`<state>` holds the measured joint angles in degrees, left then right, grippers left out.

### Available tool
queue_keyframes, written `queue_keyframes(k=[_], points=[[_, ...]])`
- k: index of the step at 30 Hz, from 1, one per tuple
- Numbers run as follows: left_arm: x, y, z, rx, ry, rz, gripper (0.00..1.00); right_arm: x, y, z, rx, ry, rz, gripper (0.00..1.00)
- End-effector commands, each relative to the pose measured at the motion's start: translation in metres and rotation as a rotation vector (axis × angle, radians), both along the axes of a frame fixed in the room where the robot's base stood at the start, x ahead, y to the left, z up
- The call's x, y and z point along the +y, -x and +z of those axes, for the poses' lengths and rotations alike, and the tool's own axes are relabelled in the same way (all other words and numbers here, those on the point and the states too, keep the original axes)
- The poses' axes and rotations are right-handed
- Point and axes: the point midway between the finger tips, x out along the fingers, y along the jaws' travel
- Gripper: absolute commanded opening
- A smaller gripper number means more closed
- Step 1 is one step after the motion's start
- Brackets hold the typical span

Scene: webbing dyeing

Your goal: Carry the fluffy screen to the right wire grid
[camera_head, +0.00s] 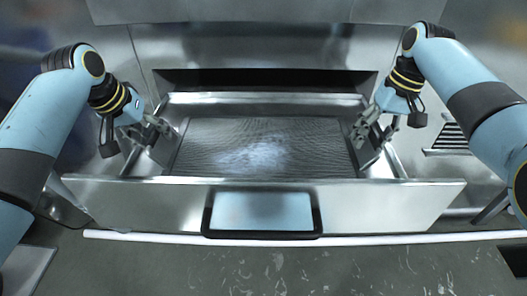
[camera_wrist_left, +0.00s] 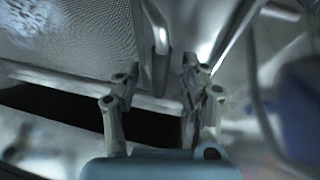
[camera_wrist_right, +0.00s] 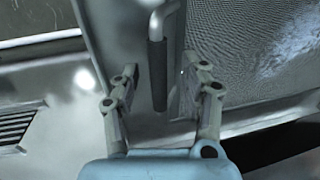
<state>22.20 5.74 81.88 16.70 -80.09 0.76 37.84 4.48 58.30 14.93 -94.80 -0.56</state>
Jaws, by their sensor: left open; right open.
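The screen (camera_head: 215,155) is a grey mesh panel with a fluffy white patch in its middle. It lies flat inside an open steel drawer. My left gripper (camera_head: 163,130) is open at the screen's left end. In the left wrist view, a screen handle (camera_wrist_left: 160,38) shows just beyond and between its fingers. My right gripper (camera_head: 368,132) is open at the screen's right end. In the right wrist view, a dark-gripped handle (camera_wrist_right: 157,75) stands between its spread fingers. I cannot tell whether the fingers touch either handle. I cannot clearly identify the right wire grid.
The drawer front (camera_head: 365,205) stands in front of the screen and carries a blue panel in a black frame (camera_head: 262,212). A dark slatted area (camera_head: 450,137) lies right of the drawer. Steel cabinet walls close off the back. Stained floor (camera_head: 270,270) is in front.

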Motion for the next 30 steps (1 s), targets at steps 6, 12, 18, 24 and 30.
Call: queue_keyframes(k=[6, 12, 18, 24, 30], points=[[-0.0004, -0.0003, -0.0013, 0.001, 0.000, 0.000, 0.44, 0.0002, 0.0002, -0.0015, 0.001, 0.000, 0.000, 0.45], [-0.0004, -0.0003, -0.0012, 0.001, 0.000, 0.000, 0.28, 0.0002, 0.0002, -0.0013, 0.001, 0.000, 0.000, 0.29], [-0.0004, -0.0003, -0.0011, 0.001, 0.000, 0.000, 0.02, -0.0001, 0.0001, -0.0011, 0.000, 0.000, -0.001, 0.03], [-0.0002, -0.0003, -0.0010, 0.000, 0.000, -0.001, 0.00, -0.0006, 0.0002, -0.0012, 0.000, 0.002, -0.001, 0.00], [0.0000, -0.0004, -0.0009, 0.000, -0.002, -0.001, 0.00, -0.0011, 0.0002, -0.0012, 0.000, 0.003, -0.001, 0.00]])
